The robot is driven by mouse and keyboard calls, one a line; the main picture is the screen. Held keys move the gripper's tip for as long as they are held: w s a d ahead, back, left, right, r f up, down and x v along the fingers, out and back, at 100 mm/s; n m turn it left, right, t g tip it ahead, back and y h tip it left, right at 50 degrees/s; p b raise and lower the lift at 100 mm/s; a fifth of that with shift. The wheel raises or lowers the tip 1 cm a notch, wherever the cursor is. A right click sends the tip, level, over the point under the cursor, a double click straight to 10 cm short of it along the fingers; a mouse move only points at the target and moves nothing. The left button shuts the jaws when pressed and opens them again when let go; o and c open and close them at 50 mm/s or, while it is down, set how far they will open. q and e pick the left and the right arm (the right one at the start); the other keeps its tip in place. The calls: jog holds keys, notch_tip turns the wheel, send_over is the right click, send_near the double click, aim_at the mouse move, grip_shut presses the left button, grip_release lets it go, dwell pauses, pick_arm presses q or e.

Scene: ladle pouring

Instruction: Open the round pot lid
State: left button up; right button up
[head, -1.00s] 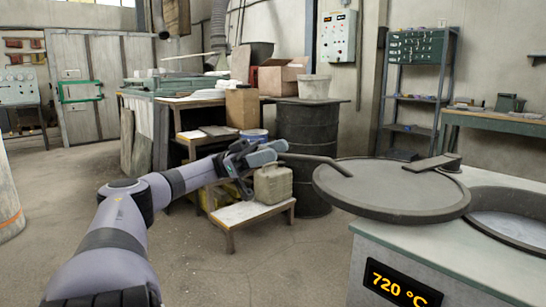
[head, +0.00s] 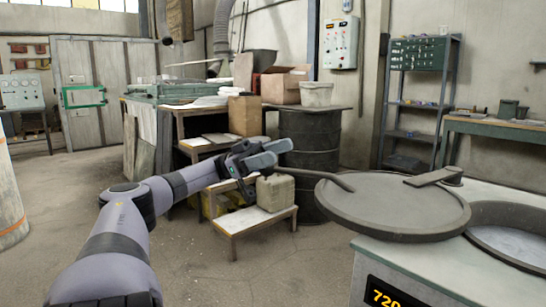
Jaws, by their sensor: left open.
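The round lid (head: 393,208) is a flat grey disc at the right, lying level to the left of the round pot opening (head: 505,236). The opening is largely uncovered and shows a pale grey surface inside. A bent rod handle (head: 335,179) sticks out from the lid's left side. A flat hinge arm (head: 434,177) joins the lid at its back right. My left gripper (head: 274,154) is open and empty. It hovers by the rod's left end, slightly above it, and appears apart from it. My right gripper is out of view.
The pot sits in a pale furnace cabinet (head: 425,262) with a lit temperature display (head: 385,294). Behind my gripper are a dark barrel (head: 312,150), a low stool (head: 250,219) with a jerrycan (head: 275,192), and a cluttered bench. The floor at front left is clear.

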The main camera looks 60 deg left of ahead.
pick_arm(q)
notch_tip(320, 180, up, 17)
jog(key=p, duration=0.5)
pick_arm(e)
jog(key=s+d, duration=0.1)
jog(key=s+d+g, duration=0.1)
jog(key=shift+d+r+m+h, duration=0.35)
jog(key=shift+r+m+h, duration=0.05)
